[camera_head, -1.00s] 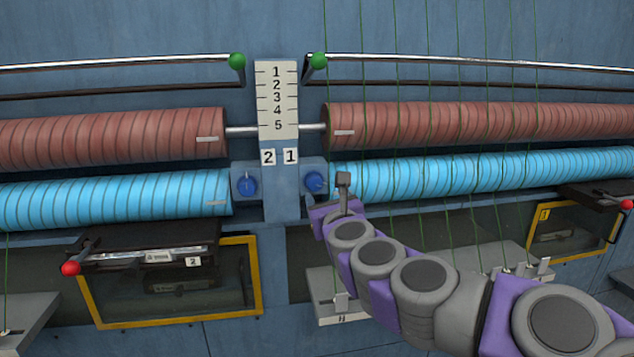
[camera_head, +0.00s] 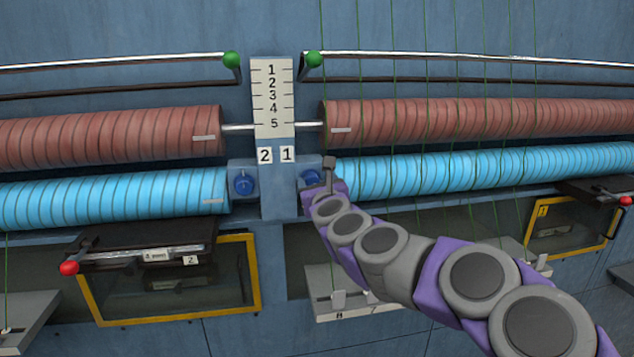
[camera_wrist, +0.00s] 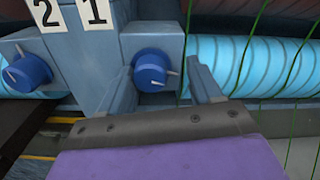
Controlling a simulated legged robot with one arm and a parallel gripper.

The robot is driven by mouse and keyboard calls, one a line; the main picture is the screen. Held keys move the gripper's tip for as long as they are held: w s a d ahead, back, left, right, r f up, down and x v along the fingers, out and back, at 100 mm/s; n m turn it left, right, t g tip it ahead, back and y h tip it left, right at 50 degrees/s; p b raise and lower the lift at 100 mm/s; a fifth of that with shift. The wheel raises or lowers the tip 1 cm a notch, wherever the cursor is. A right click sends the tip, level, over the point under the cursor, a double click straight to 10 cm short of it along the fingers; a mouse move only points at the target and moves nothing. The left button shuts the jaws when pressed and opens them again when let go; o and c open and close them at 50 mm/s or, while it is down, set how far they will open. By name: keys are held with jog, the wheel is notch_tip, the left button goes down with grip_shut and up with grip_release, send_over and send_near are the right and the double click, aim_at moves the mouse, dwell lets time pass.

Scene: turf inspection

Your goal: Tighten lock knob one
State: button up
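Lock knob one is the blue knob (camera_head: 309,178) under the label 1 (camera_head: 287,154), on a blue-grey block right of the centre post. In the wrist view the knob (camera_wrist: 152,69) sits ahead, between my gripper's two fingers, with a white mark on its face and a small pin at its right. My gripper (camera_wrist: 165,90) is open, with a finger on each side of the knob. No contact is clear. In the head view my gripper (camera_head: 328,172) is at the knob's right and partly covers it.
A second blue knob (camera_head: 243,183) sits left under label 2 (camera_head: 264,155). Blue rollers (camera_head: 110,200) and red rollers (camera_head: 110,137) flank the post. Green cords hang at the right. A yellow-framed window (camera_head: 255,275) and a red-ended lever (camera_head: 69,268) are lower left.

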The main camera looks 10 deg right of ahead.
jog(key=shift+a, duration=0.1)
jog(key=shift+c, duration=0.7)
jog(key=shift+a, duration=0.65)
jog(key=c, duration=0.5)
jog(key=shift+d, duration=0.2)
jog(key=c, duration=0.3)
jog(key=shift+c, duration=0.2)
